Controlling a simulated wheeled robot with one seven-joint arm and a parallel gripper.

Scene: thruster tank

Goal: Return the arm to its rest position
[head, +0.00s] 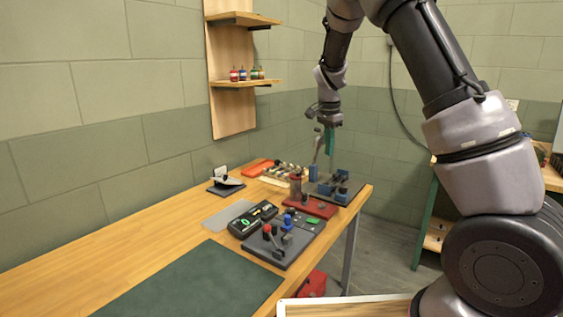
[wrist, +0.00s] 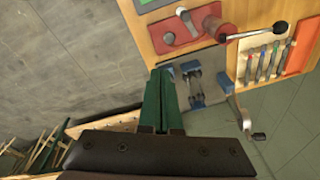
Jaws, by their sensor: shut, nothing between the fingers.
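My arm reaches out over the far right end of the workbench (head: 172,240), with the hand pointing down. My gripper (head: 329,153) has green fingers, which are together and empty above a dark plate with blue blocks (head: 338,188). In the wrist view the fingers of my gripper (wrist: 160,74) lie side by side with nothing held. The plate with blue blocks (wrist: 203,85) shows just beyond the fingertips there. In the head view the fingers appear apart from the plate, but the exact gap is hard to tell.
A tall lever (head: 317,146) stands close to the fingers. A red fixture (head: 310,207), a grey control plate (head: 283,243) and a black box (head: 252,219) sit nearby. A wooden shelf (head: 246,83) holds small bottles. The green mat (head: 195,285) is bare.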

